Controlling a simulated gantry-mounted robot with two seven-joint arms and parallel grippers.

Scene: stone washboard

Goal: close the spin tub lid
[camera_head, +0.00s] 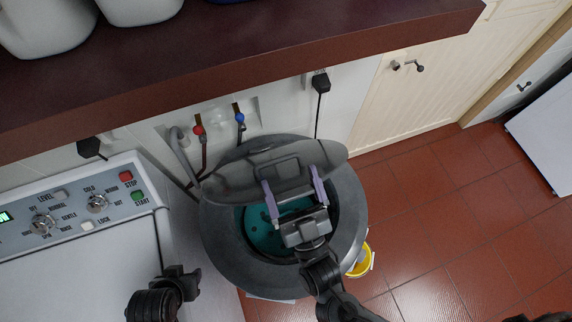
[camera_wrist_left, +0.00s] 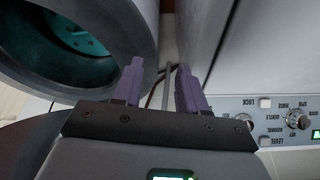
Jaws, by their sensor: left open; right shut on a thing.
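The spin tub lid (camera_head: 232,184) is a dark grey disc with a raised handle (camera_head: 279,165). It stands tilted up over the far side of the round grey spin tub (camera_head: 345,235), whose teal inside shows below it. My right gripper (camera_head: 293,187) reaches in from the front, its purple fingers shut on the lid at the handle; the exact contact is hard to see. My left gripper is open and empty in the left wrist view (camera_wrist_left: 157,72), beside the tub (camera_wrist_left: 135,45). In the head view its dark wrist is low over the washing machine.
A white washing machine (camera_head: 80,268) with a knob panel (camera_head: 75,203) stands left of the tub. A dark red shelf (camera_head: 250,55) runs above and behind. Taps (camera_head: 198,131) and a hose are behind the tub. A yellow bucket (camera_head: 361,261) sits right, with open tiled floor beyond.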

